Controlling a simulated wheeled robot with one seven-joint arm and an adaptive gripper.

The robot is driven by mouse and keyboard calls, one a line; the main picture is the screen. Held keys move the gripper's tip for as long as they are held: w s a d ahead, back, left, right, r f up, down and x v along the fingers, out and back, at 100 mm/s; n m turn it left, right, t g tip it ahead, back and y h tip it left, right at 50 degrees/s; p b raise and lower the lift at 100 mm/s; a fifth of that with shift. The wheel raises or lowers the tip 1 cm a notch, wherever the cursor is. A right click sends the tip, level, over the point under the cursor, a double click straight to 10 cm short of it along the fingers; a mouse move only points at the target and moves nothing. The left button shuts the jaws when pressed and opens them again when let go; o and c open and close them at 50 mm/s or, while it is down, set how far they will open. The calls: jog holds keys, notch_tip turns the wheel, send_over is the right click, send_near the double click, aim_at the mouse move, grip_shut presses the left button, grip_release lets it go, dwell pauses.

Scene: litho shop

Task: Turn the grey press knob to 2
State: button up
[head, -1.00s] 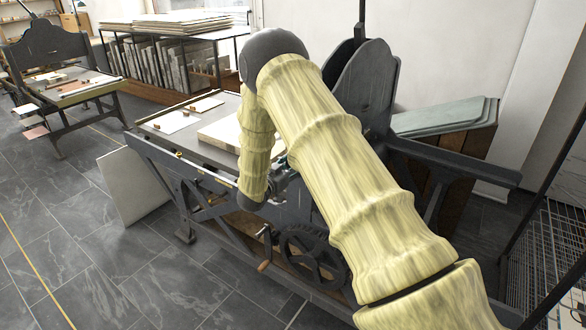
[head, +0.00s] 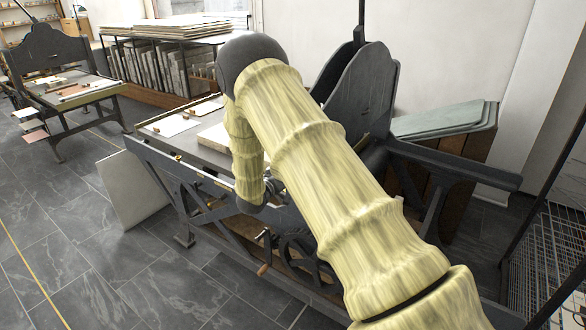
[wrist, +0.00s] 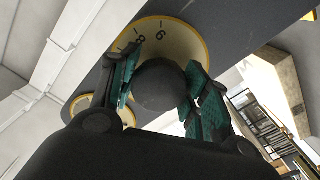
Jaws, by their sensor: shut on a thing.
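The grey press knob (wrist: 160,88) is a dark round cap in the middle of the wrist view. It sits on a cream dial (wrist: 185,38) with a yellow rim. The numbers 8 and 6 show on the dial above the knob; other numbers are hidden by my gripper and the knob. My gripper (wrist: 163,80) has a teal-padded finger on each side of the knob and is shut on it. I cannot make out a pointer on the knob. In the head view my arm hides the knob and most of the gripper, by the side of the press (head: 170,160).
A second yellow-rimmed dial (wrist: 122,115) is partly hidden behind the left finger. In the head view a spoked wheel (head: 300,250) is below my wrist. A pale board (head: 130,190) leans at the press's left end. Grey slabs (head: 440,120) lie at right. The floor at left is clear.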

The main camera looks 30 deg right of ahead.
jog(key=shift+f, duration=0.1)
jog(key=o, duration=1)
jog(key=shift+a, duration=0.15)
jog(key=v, duration=1.1)
jog(key=shift+s+a, duration=0.2)
jog(key=shift+a, duration=0.15)
